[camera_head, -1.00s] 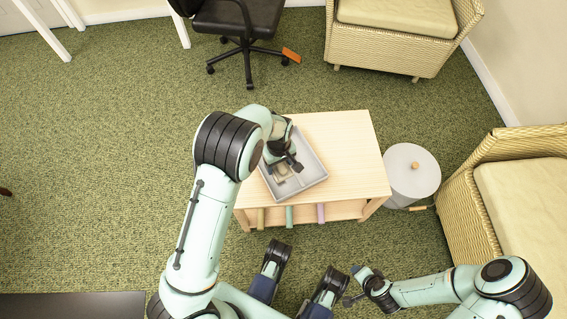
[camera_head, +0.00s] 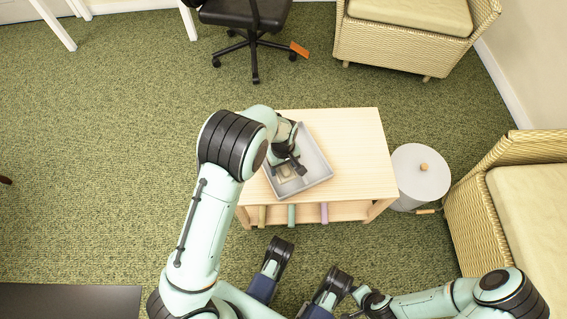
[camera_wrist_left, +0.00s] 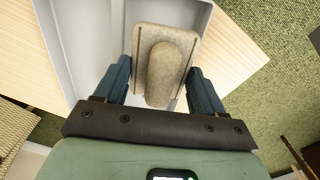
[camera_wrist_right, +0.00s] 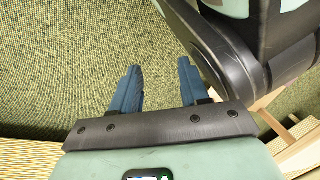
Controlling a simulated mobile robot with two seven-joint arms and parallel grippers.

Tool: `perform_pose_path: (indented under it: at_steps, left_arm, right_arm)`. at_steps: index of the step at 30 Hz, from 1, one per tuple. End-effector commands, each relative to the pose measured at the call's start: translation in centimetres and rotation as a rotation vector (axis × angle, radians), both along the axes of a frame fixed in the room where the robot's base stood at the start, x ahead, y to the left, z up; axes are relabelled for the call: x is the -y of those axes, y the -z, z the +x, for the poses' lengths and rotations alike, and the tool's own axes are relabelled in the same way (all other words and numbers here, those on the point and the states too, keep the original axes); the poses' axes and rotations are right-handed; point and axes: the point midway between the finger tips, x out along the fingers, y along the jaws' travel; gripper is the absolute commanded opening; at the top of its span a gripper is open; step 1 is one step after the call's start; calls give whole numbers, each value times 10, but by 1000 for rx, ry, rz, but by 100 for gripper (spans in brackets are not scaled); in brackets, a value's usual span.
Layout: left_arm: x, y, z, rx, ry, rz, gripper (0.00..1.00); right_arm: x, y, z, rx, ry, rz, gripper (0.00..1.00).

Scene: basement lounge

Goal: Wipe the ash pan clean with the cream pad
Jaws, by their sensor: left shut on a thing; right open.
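The ash pan (camera_head: 316,165) is a grey, shallow, walled tray lying askew on the left part of a light wooden table. My left gripper (camera_head: 291,174) reaches down into it from the left. In the left wrist view the cream pad (camera_wrist_left: 165,62), a flat block with a rounded grip, sits between the left fingers, which are shut on it. The pad is inside the pan beside a wall; whether it touches the floor is unclear. Part of the pan is hidden by my arm. My right gripper (camera_wrist_right: 160,82) is open and empty, over the carpet.
The light wooden table (camera_head: 358,150) has bare top right of the pan and colored rolls on a lower shelf. A round grey bin (camera_head: 420,175) stands right of it. Wicker armchairs (camera_head: 510,215) and a black office chair (camera_head: 255,45) stand around. Carpet is free at left.

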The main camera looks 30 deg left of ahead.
Motion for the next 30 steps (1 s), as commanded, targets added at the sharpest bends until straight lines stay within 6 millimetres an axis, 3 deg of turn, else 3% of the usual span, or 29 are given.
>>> perform_pose_path:
  at_steps: [18,30]
  left_arm:
    - [0,45,0,-1,1,1,45]
    - [0,50,0,0,0,0,45]
  right_arm:
    - [6,31,-50,-166,14,11,45]
    - [7,34,-58,-191,17,13,45]
